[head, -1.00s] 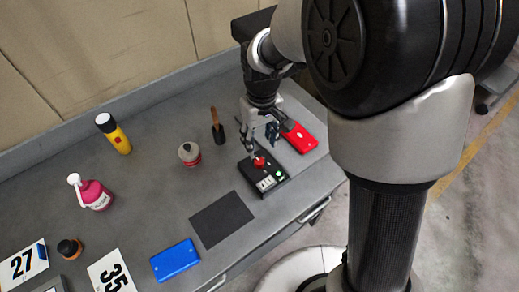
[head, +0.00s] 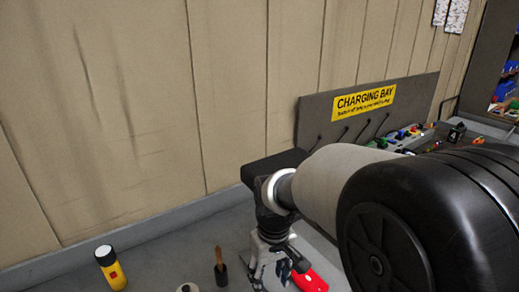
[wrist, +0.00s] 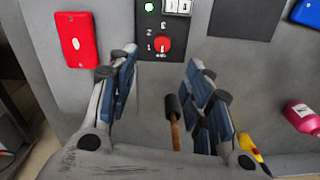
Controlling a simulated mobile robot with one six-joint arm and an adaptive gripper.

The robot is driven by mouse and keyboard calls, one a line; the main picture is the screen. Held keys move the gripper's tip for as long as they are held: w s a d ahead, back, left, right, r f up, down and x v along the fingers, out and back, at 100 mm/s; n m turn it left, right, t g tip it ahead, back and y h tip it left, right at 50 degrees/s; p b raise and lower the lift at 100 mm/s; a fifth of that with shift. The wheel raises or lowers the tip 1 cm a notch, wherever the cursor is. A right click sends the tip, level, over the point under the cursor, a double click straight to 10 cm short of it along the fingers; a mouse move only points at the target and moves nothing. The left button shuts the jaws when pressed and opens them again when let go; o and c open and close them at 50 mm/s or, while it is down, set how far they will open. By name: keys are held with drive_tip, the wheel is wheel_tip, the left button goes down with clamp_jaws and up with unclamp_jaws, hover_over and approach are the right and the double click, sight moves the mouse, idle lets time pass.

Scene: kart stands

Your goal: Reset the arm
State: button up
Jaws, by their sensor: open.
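My gripper (wrist: 163,60) is open and empty in the wrist view, its two blue-padded fingers wide apart. Between and beyond the fingertips is a black control box (wrist: 150,22) with a red knob (wrist: 162,43), a green light and white number tiles. I cannot tell the height of the fingers above it. In the head view my gripper (head: 268,268) shows at the bottom edge, hanging down from the wrist, its tips cut off by the frame. The control box is out of the head view.
A red case (wrist: 78,40) lies beside the box. A wooden-handled tool (head: 220,268), a yellow-black bottle (head: 110,268), a black mat (wrist: 245,18) and a pink bottle (wrist: 301,117) are around. A charging bay panel (head: 365,105) stands behind.

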drive_tip(key=s+d+r+m+t, duration=0.2)
drive_tip(key=s+d+r, duration=0.3)
drive_tip(key=s, duration=0.4)
drive_tip(key=s+d+r+m+t, duration=0.2)
drive_tip(key=s+d+r, duration=0.4)
drive_tip(key=s, duration=0.4)
drive_tip(key=shift+s+d+m, duration=0.2)
drive_tip(key=shift+d+m, duration=0.05)
drive_tip(key=shift+m, duration=0.25)
